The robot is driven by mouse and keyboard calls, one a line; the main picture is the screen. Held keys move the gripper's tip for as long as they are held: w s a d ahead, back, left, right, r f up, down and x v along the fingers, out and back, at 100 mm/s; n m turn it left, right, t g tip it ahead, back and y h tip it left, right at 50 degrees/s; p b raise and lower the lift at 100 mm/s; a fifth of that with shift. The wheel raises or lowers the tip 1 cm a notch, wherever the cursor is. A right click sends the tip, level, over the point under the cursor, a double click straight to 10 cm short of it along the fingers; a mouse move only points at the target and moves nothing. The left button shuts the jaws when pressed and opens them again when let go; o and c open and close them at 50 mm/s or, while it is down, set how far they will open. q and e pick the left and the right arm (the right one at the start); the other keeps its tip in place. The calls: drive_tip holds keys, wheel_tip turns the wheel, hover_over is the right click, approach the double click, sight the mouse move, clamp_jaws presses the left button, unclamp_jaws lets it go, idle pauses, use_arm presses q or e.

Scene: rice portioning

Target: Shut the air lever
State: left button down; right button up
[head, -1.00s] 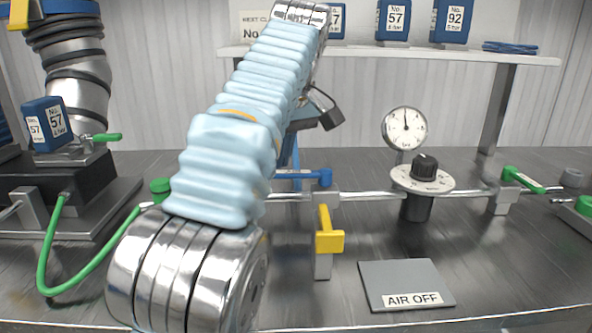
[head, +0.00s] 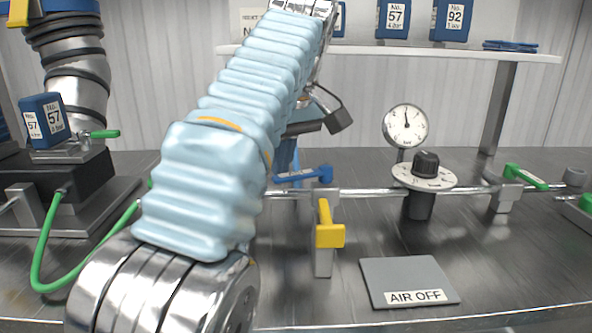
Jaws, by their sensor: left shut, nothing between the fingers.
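A blue lever handle (head: 304,176) lies nearly level beside the metal pipe (head: 370,193) in the middle of the bench. A yellow lever handle (head: 325,232) on the same pipe points toward me. The pictures do not show which handle is the air lever. A grey plate labelled AIR OFF (head: 405,275) lies on the bench to their right. My left gripper (head: 287,158) points down just behind the blue handle, shut and empty. My pale blue sleeved arm hides part of it, and I cannot tell whether it touches the handle. My right gripper is out of view.
A gauge (head: 405,126) and a black knob on a white dial (head: 426,165) stand right of the levers. A green lever (head: 525,177) sits farther right. A green hose (head: 45,245) curves at left. A shelf (head: 400,51) with blue blocks runs behind.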

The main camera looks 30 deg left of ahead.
use_arm(q)
drive_tip(key=shift+s+d, duration=0.1)
drive_tip(key=shift+s, duration=0.1)
drive_tip(key=shift+s+d, duration=0.75)
drive_tip(key=shift+d, duration=0.15)
drive_tip(key=shift+s+d, duration=0.5)
drive_tip(key=shift+d, duration=0.5)
